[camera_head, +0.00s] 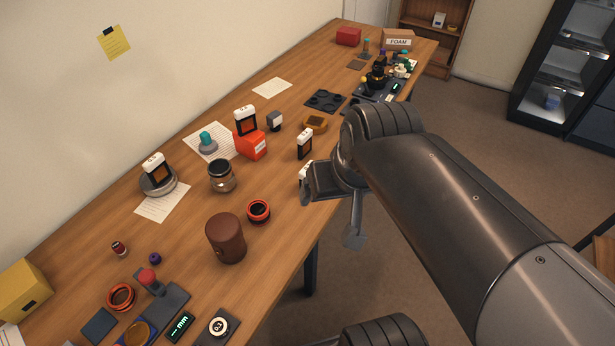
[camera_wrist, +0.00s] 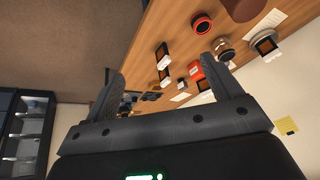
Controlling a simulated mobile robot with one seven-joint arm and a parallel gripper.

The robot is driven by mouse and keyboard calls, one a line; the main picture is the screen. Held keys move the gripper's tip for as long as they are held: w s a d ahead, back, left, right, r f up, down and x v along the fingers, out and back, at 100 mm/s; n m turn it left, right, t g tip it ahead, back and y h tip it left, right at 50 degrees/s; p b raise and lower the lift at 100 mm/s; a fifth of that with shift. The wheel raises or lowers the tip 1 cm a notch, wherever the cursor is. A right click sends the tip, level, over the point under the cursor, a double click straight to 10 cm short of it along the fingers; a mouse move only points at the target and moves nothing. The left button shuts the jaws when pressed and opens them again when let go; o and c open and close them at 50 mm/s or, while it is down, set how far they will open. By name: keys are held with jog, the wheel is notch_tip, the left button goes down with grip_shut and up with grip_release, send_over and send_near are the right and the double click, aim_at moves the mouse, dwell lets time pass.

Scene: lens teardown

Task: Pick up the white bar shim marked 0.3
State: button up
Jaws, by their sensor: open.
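Several white-topped bar pieces with dark, orange-centred fronts are in the head view. One stands on a round tin (camera_head: 155,168), one on a red box (camera_head: 252,147), and one on the bare table (camera_head: 305,143). Another (camera_head: 303,172) is partly hidden behind my gripper (camera_head: 334,208). Their numbers are too small to read surely, so I cannot tell which is marked 0.3. In the wrist view my gripper (camera_wrist: 163,68) is open and empty, with two bar pieces (camera_wrist: 162,52) (camera_wrist: 165,76) seen beyond and between its fingers. It is at the table's front edge, apart from them.
A glass jar (camera_head: 221,176), a brown cylinder (camera_head: 226,238) and a red-rimmed ring (camera_head: 258,211) stand left of my gripper. An amber block (camera_head: 316,123) and a black tray (camera_head: 325,100) lie farther back. The near table end is crowded with small parts.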

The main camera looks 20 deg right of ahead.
jog(key=w+a+f+m+g+y, duration=0.45)
jog(key=w+f+m+y, duration=0.35)
jog(key=f+m+y, duration=0.25)
jog(key=w+d+f+m+t, duration=0.3)
jog(key=d+f+m+t, duration=0.1)
jog(key=m, duration=0.1)
jog(key=w+d+f+m+t, duration=0.4)
jog(key=m, duration=0.2)
jog(key=w+d+f+m+t+y, duration=0.1)
jog(key=w+d+f+m+t, duration=0.3)
jog(key=d+m+t, duration=0.1)
jog(key=shift+w+d+f+m, duration=0.1)
jog(key=shift+w+f+m, duration=0.05)
jog(key=shift+f+m, duration=0.25)
jog(key=x, duration=1)
jog(key=shift+w+d+r, duration=0.1)
jog(key=shift+w+r, duration=0.1)
